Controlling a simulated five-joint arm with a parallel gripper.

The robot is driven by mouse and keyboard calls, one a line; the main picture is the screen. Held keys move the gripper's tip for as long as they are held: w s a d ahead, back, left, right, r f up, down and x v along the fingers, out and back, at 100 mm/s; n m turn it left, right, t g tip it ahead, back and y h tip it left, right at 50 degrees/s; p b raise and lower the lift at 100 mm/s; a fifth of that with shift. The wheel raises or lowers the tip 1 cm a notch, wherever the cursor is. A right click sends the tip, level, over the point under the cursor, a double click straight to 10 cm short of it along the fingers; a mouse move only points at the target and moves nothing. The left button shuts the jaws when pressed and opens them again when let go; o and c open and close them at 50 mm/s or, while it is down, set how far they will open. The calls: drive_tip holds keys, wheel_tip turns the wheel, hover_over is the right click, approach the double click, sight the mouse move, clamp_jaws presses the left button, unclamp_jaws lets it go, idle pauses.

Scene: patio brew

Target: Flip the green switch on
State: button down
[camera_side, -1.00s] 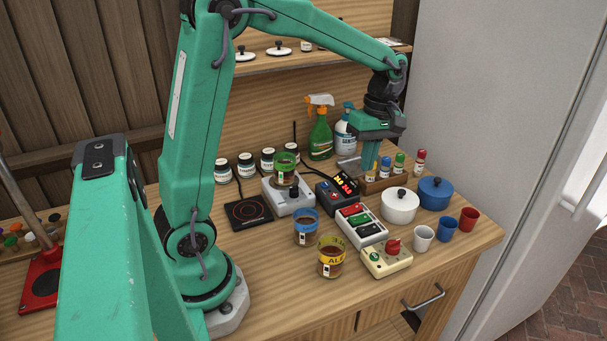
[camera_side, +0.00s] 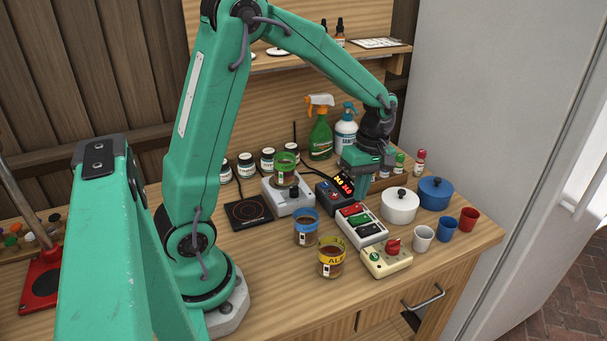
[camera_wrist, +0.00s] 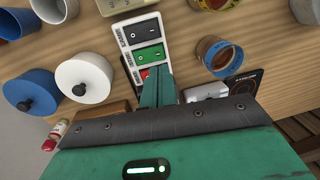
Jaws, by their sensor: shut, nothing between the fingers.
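The green switch (camera_side: 358,218) is the middle rocker of a white switch panel (camera_side: 377,239) on the table, between a red switch (camera_side: 351,209) and a black one (camera_side: 367,230). In the wrist view the green switch (camera_wrist: 149,54) lies just beyond my fingertips, with the black switch (camera_wrist: 141,28) farther off. The red switch (camera_wrist: 145,73) is partly hidden by my fingers. My gripper (camera_side: 359,202) is shut and empty, pointing down over the red end of the panel. I cannot tell whether the fingertips touch it.
A beige box with a red knob (camera_side: 393,245) stands in front of the panel. A white pot (camera_side: 399,208) is on its right and a blue-rimmed jar (camera_side: 306,232) on its left.

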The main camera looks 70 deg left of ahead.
sight(354, 220)
drive_tip(key=shift+s+f, duration=0.2)
drive_tip(key=shift+f, duration=1.35)
drive_tip(key=shift+s+f, duration=0.15)
drive_tip(key=shift+f, duration=1.35)
drive_tip(key=shift+s+f, duration=0.1)
drive_tip(key=shift+f, duration=0.15)
drive_tip(key=shift+w+r, duration=0.3)
drive_tip(key=shift+w, duration=0.45)
drive_tip(key=shift+r, duration=0.2)
